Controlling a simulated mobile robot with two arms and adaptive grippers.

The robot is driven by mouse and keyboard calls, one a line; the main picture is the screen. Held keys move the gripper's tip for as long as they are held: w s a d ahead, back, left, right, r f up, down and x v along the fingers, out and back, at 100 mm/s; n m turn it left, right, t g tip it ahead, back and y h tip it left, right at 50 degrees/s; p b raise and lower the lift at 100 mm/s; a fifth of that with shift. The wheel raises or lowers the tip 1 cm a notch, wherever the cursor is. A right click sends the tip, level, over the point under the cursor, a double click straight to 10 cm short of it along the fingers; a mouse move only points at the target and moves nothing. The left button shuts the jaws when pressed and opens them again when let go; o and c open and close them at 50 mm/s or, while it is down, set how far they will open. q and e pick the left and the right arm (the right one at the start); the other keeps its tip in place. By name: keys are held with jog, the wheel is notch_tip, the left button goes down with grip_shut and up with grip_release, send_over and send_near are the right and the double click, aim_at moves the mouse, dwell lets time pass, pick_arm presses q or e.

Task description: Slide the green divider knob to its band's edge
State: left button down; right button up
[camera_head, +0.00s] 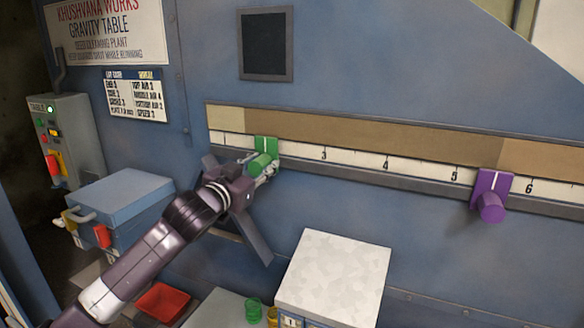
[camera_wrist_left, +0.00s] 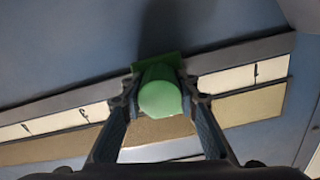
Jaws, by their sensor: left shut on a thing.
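The green divider plate (camera_head: 266,145) sits on the white numbered scale (camera_head: 355,160), between the marks 1 and 3, around where 2 would be. Its round green knob (camera_head: 262,163) sticks out toward me. My left gripper (camera_head: 268,172) is shut on this knob. In the left wrist view the green knob (camera_wrist_left: 160,95) shows between the two fingers (camera_wrist_left: 161,104), with one finger against each side. Above the scale, the light band (camera_head: 226,118) meets the brown band (camera_head: 370,135) a little left of the green divider. My right gripper is not in view.
A purple divider knob (camera_head: 490,207) sits between 5 and 6, slightly left of the brown band's right end. A white-topped box (camera_head: 335,270), a red tray (camera_head: 165,302) and a blue box (camera_head: 120,205) stand below. The rail between the dividers is clear.

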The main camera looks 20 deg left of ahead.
aim_at(248, 155)
pick_arm(q)
jog(key=a, duration=0.6)
jog(key=shift+w+a+p, duration=0.1)
jog(key=shift+a+p, duration=0.2)
jog(key=shift+p, duration=0.05)
jog(key=c, duration=1.5)
grip_release()
jog(key=shift+o, duration=0.2)
jog(key=shift+s, duration=0.3)
jog(key=s, duration=1.1)
jog(key=shift+s+a, duration=0.15)
jog(key=shift+s, duration=0.1)
